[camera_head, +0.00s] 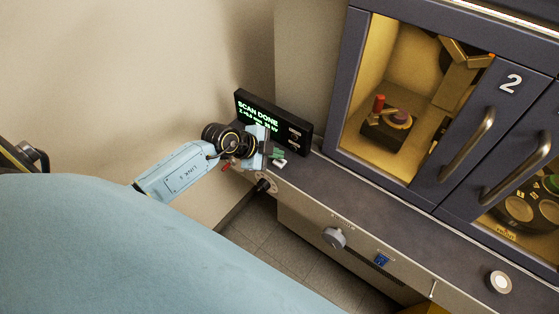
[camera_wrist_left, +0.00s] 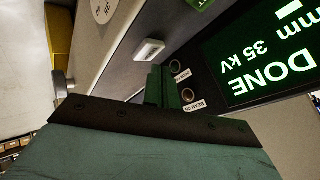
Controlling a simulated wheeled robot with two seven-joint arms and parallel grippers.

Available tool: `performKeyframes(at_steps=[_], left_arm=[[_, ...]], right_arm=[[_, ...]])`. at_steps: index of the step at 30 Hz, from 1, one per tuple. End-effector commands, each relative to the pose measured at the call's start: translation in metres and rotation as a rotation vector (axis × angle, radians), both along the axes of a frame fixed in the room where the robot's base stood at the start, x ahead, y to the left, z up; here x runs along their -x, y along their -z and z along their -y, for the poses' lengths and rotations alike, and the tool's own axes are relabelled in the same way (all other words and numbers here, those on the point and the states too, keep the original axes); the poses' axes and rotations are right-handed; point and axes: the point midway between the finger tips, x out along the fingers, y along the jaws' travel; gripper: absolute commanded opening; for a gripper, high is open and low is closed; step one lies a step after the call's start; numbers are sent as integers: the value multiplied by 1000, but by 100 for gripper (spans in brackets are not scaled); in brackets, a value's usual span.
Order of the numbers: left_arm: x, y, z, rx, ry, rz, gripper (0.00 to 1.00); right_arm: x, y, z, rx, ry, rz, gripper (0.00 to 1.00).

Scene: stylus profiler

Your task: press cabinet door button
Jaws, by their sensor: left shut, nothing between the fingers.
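The dark cabinet (camera_head: 352,80) has glazed doors with long metal handles (camera_head: 467,145), and one door bears the number 2. The doors look shut. A round white button (camera_head: 499,281) sits on the front panel at the lower right; I cannot tell whether it is the door button. My left gripper (camera_head: 277,157) is shut and empty, just in front of the black display panel (camera_head: 303,143). In the left wrist view, its closed fingers (camera_wrist_left: 162,86) are close to two round controls (camera_wrist_left: 188,95) beside the screen; contact cannot be judged. My right gripper is not in view.
The screen (camera_wrist_left: 262,55) reads DONE and 35 kV. A grey knob (camera_head: 334,238) and a blue switch (camera_head: 382,259) are on the front panel. A grey ledge (camera_head: 345,188) runs below the doors. Tiled floor (camera_head: 290,250) lies below; a beige wall stands left.

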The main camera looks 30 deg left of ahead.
Motion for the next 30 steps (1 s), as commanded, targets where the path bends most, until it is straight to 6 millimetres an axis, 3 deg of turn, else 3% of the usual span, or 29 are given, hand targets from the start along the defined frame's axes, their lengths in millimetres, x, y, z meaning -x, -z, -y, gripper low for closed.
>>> performKeyframes(at_steps=[30], left_arm=[[0,9,0,0,0,0,0]], right_arm=[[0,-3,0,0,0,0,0]])
